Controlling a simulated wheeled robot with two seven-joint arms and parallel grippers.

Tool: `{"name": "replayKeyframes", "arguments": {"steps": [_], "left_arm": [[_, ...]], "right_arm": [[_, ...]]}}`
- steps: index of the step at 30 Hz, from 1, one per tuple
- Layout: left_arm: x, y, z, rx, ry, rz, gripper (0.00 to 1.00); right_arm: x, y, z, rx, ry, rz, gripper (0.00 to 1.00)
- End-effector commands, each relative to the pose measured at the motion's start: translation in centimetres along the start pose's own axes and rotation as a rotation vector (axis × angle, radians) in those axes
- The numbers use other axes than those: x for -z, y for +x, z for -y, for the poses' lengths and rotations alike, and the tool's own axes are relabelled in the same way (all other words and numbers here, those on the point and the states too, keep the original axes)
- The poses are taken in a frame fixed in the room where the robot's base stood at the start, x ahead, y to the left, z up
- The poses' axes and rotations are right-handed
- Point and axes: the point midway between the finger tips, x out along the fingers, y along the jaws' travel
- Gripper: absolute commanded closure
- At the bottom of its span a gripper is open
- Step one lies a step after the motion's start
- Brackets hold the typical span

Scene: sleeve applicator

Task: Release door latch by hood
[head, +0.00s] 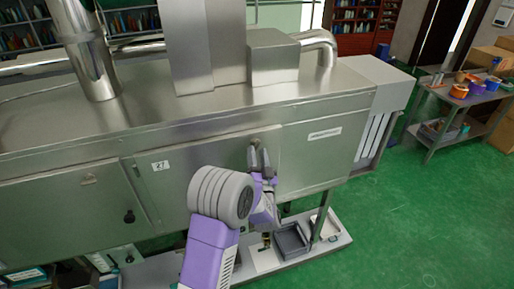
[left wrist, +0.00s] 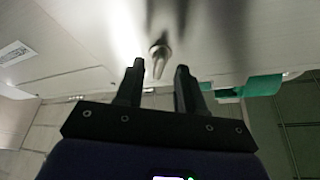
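The steel hood (head: 150,115) has front doors, and the door labelled 27 (head: 170,190) is shut as far as I can see. The door latch (left wrist: 159,57), a small metal lever, shows in the left wrist view just beyond and between my fingertips. My left gripper (head: 260,158) is in front of the door's upper right part. It also shows in the left wrist view (left wrist: 160,66), with its two dark fingers apart and nothing between them. My right gripper is not in view.
A low shelf with a grey tray (head: 291,241) lies under the hood. A side table (head: 470,92) with tape rolls stands at the right. The green floor (head: 410,220) at right is clear.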

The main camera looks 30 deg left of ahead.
Motion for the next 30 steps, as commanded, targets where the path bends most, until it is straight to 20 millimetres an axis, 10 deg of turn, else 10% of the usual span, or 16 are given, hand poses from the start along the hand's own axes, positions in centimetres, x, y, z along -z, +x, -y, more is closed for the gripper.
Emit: {"name": "replayKeyframes", "arguments": {"steps": [14, 22, 30], "left_arm": [[-0.1, 1.9, -0.1, -0.002, 0.0, 0.001, 0.62], [0.0, 1.9, -0.1, -0.002, -0.001, 0.001, 1.0], [-0.1, 1.9, -0.1, 0.002, -0.009, 0.0, 1.0]], "right_arm": [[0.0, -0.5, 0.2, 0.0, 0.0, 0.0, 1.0], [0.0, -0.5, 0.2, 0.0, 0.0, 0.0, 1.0], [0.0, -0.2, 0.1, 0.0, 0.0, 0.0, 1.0]]}}
